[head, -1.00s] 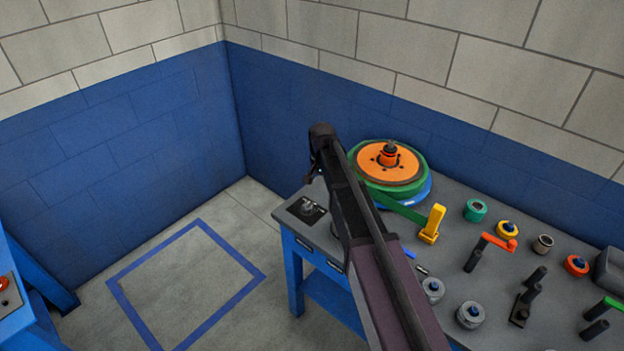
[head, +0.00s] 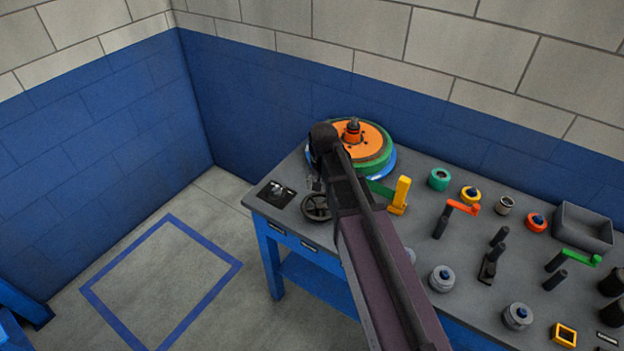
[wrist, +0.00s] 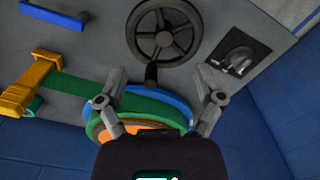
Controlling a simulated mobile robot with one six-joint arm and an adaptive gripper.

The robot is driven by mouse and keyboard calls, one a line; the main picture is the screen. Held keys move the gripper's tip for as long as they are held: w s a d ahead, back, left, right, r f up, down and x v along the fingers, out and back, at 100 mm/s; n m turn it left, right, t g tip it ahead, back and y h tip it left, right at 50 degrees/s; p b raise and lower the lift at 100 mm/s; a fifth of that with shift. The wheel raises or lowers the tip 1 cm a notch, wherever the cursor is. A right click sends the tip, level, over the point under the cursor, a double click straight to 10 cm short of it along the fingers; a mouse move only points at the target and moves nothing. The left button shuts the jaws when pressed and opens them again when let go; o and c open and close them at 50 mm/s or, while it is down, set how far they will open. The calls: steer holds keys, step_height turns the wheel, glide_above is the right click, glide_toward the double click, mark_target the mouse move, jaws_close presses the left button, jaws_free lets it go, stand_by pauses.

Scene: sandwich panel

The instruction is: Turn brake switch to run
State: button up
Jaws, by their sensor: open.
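A black rotary switch (head: 277,193) on a dark square plate sits at the left front corner of the grey bench. I take it for the brake switch; its labels are too small to read. In the wrist view the switch (wrist: 238,58) shows at upper right, beyond the right finger and apart from it. My gripper (wrist: 159,88) is open and empty, its two fingers spread over the bench near the black handwheel and the stacked discs. In the head view my arm hides most of the gripper.
A black spoked handwheel (head: 317,206) stands right of the switch. Stacked discs with an orange top (head: 368,139) are behind it. A yellow clamp (head: 400,194), several knobs and levers and a grey bin (head: 581,229) fill the bench to the right. Floor left of the bench is clear.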

steer(key=s+d+n, duration=0.1)
steer(key=s+d, duration=0.4)
steer(key=s, duration=0.2)
steer(key=shift+s+d+r, duration=0.15)
steer(key=shift+s+d, duration=0.1)
steer(key=shift+s, duration=0.1)
steer(key=shift+n, duration=0.6)
steer(key=s+d, duration=0.1)
steer(key=s, duration=0.2)
steer(key=s+d, duration=0.1)
steer(key=shift+s+d, duration=0.35)
steer(key=shift+s, duration=0.05)
